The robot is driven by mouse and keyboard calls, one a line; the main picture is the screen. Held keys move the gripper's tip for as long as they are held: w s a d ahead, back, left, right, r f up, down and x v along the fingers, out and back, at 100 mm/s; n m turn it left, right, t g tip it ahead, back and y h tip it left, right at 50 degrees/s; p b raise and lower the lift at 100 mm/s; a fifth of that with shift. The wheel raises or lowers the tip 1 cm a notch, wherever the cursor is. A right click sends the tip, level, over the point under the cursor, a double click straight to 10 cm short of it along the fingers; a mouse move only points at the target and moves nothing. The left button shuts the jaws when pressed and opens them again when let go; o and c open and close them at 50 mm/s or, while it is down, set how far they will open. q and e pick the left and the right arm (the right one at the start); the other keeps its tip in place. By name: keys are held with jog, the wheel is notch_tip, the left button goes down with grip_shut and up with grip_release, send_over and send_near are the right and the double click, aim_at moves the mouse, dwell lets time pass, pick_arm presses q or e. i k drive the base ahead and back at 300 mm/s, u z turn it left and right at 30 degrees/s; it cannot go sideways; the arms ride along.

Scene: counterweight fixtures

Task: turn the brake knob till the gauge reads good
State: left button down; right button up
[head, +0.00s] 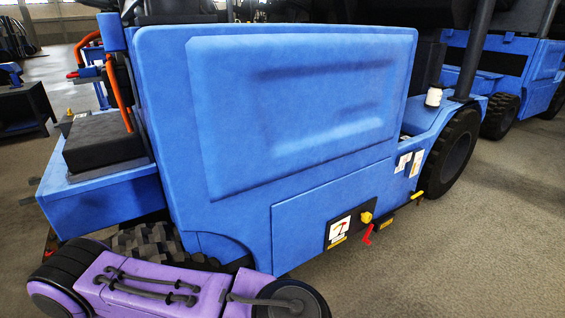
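A small gauge (340,229) with a white face sits on a dark plate low on the side of a blue vehicle (290,110). Its face shows red and dark marks, too small to read. A yellow knob (367,217) sticks out at the upper right of the gauge. A red lever (367,235) hangs just below the knob. I cannot tell which label, if any, names the brake. Neither gripper is in view, and nothing touches the knob. A purple arm link of mine crosses the bottom left.
A yellow-ended part (416,195) juts out low, right of the knob. A rear wheel (453,152) stands at the right. The grey floor (460,260) at the lower right is clear. Another blue vehicle (535,70) stands behind.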

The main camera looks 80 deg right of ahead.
aim_at(366, 217)
jog(key=k, duration=1.05)
jog(key=z, duration=1.7)
